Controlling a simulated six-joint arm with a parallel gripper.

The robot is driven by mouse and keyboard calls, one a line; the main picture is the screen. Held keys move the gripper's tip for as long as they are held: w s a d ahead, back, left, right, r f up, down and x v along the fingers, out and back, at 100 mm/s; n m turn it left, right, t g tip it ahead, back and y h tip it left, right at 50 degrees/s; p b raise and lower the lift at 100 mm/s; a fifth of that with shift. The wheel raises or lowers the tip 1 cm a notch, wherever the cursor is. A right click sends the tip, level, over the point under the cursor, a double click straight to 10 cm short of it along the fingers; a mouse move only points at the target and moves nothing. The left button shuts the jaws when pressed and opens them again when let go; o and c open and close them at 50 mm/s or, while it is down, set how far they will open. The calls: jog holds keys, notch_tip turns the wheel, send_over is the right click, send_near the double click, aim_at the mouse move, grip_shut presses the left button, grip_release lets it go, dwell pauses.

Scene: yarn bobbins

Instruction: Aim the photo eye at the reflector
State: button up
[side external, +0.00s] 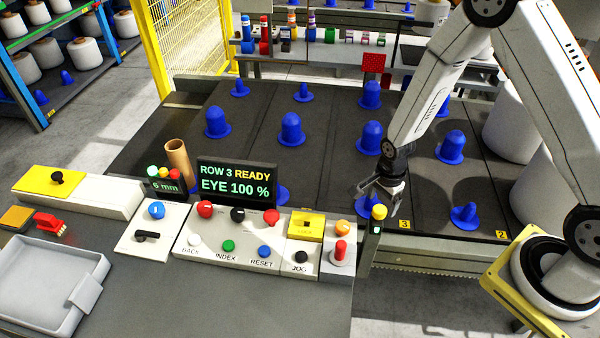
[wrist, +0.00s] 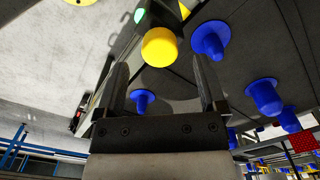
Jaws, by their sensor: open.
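The photo eye appears to be the small dark post with a yellow knob (side external: 379,211) and a green light, at the bench's right end. In the wrist view its yellow knob (wrist: 160,47) shows just beyond and between my fingertips. My gripper (side external: 382,190) is open and empty, just above and behind the knob, apart from it as far as I can tell. The fingers also show in the wrist view (wrist: 161,80). The reflector seems to be the red plate (side external: 374,63) at the far edge of the peg deck. The display (side external: 237,184) reads "ROW 3 READY, EYE 100 %".
Blue pegs (side external: 291,130) stand in rows on the dark deck (side external: 330,150). A control panel (side external: 230,248) with knobs and buttons lies left of my gripper. Large white bobbins (side external: 515,120) stand at the right. A white tray (side external: 45,280) sits at front left.

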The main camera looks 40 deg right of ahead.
aim_at(380, 226)
jog(key=shift+r, duration=2.4)
jog(key=shift+s+r+n, duration=0.1)
jog(key=shift+r+n, duration=0.3)
jog(key=s+a+r+n+t, duration=0.1)
jog(key=s+r+n, duration=0.2)
jog(key=r+n, duration=0.3)
jog(key=s+a+r+n+t, duration=0.1)
jog(key=s+r+n, duration=0.3)
jog(key=r+n, duration=0.3)
jog(key=n, duration=0.4)
jog(key=shift+s+a+t, duration=0.2)
jog(key=shift+a+t, duration=0.1)
jog(key=shift+a, duration=0.1)
